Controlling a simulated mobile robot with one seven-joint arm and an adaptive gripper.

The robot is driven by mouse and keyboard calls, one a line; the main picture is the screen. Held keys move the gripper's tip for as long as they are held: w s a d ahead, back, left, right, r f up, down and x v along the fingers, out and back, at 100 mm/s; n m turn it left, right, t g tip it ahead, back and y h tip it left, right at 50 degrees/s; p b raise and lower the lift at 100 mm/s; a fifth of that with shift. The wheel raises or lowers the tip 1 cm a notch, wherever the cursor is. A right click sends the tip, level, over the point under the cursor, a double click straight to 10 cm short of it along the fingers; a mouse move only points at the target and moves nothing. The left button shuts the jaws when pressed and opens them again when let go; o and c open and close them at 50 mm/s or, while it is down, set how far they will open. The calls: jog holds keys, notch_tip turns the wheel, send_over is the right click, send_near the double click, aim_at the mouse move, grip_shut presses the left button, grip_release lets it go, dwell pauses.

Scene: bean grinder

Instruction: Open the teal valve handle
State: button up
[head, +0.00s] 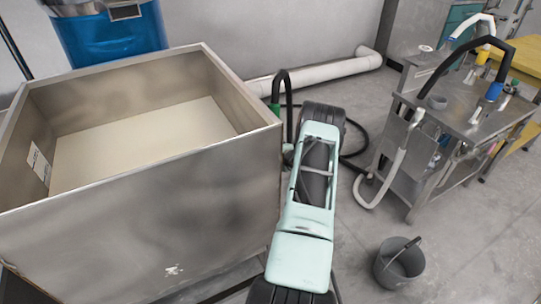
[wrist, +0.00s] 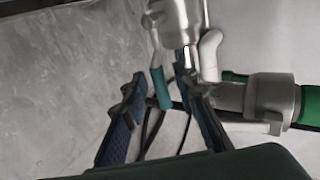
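The teal valve handle (wrist: 161,90) shows in the wrist view, hanging down from a grey metal valve body (wrist: 178,18). My gripper (wrist: 160,77) is open, with one blue-padded finger to the left of the handle and the other to its right. The handle's lower end lies between the fingers in the picture. A gap shows on the left side; I cannot tell whether the right finger touches it. In the head view my arm hides the gripper and the teal handle.
A metal fitting with a green hose end (wrist: 307,106) lies right of my fingers. In the head view a large steel tank (head: 150,225) stands left of my arm. A grey bucket (head: 399,262) and a steel hose table (head: 465,115) stand right, with open floor between.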

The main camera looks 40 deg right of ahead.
jog(key=shift+a+r, duration=0.1)
jog(key=shift+s+a+r, duration=0.1)
jog(key=shift+s+r, duration=0.05)
jog(key=shift+s, duration=0.05)
jog(key=v, duration=1.1)
jog(key=shift+s, duration=0.15)
